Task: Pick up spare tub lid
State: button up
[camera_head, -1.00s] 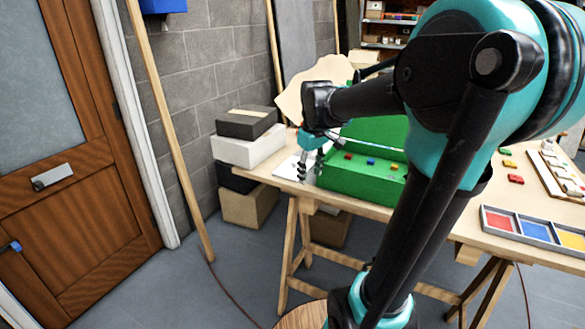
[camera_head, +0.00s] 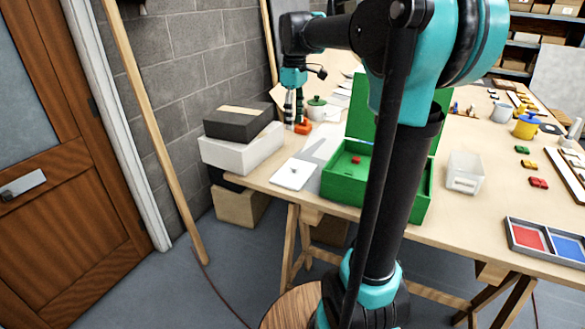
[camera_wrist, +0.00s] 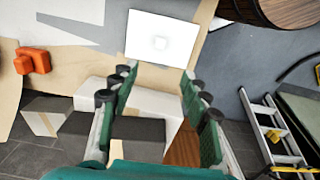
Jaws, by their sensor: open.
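The spare tub lid is a flat white rectangle with a small square knob. It lies on the table's left front corner (camera_head: 293,174), and in the wrist view the lid (camera_wrist: 143,25) is beyond the fingertips. My gripper (camera_head: 294,122) points down above the table's left end, behind the lid in the head view. In the wrist view my gripper (camera_wrist: 160,80) has its two green finger pads spread, with nothing between them and the lid apart from them. A translucent white tub (camera_head: 464,175) stands right of the green box.
An open green box (camera_head: 345,190) stands just right of the lid, holding a red block (camera_head: 356,160). Stacked boxes (camera_head: 240,150) stand left of the table. An orange object (camera_wrist: 32,60) and a lidded pot (camera_head: 316,108) are near my gripper in the head view.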

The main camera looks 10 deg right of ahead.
aim_at(294, 166)
notch_tip(294, 166, down, 17)
jog(key=shift+s, duration=0.1)
dwell(0.6)
jog(key=shift+c, duration=0.4)
jog(key=c, duration=1)
